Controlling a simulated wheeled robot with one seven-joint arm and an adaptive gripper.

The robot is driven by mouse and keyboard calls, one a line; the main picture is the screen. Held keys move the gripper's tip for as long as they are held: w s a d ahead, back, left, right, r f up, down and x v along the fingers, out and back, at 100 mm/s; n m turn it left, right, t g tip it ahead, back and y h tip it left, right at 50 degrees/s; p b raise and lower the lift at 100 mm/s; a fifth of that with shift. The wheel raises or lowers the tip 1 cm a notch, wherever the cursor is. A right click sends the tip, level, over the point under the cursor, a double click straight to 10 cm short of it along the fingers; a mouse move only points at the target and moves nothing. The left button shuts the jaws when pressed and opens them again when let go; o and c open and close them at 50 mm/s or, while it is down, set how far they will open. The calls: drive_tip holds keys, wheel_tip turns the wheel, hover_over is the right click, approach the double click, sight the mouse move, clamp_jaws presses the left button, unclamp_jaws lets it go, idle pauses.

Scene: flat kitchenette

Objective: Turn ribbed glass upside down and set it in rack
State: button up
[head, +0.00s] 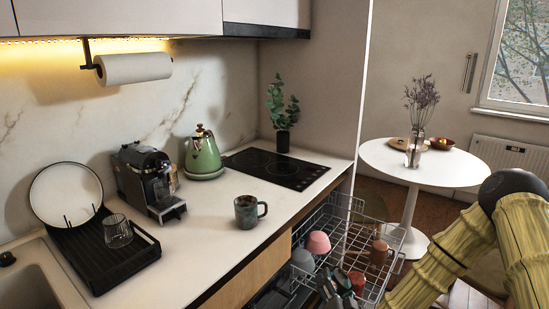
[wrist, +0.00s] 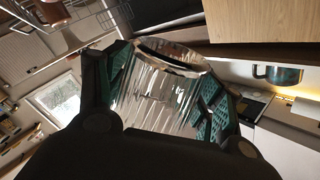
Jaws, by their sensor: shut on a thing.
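In the wrist view the ribbed glass (wrist: 150,98) is clear with ridged sides. My gripper (wrist: 168,84) is shut on it, with teal pads on both sides. One round end of the glass faces the upper part of the wrist picture; I cannot tell whether it is the mouth or the base.
A pulled-out wire dishwasher basket (head: 385,256) holds a pink bowl (head: 318,243), a brown mug (head: 379,252) and other dishes. A dark teal mug (head: 247,211), coffee machine (head: 150,180) and green kettle (head: 203,153) stand on the counter. A round white table (head: 455,168) is behind at right.

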drive_tip(key=shift+m, duration=0.7)
drive_tip(key=shift+f+m+b, duration=0.2)
drive_tip(key=shift+m+b, duration=0.4)
drive_tip(key=shift+b, duration=0.05)
drive_tip(key=m+b, duration=0.2)
drive_tip(key=m, duration=0.1)
drive_tip(key=shift+d, duration=0.1)
drive_tip(key=m+b, duration=0.2)
drive_tip(key=m, duration=0.1)
drive_tip(key=shift+m+b, duration=0.3)
drive_tip(key=shift+r+m, duration=0.2)
drive_tip(key=shift+m, duration=0.4)
drive_tip(key=shift+b, duration=0.3)
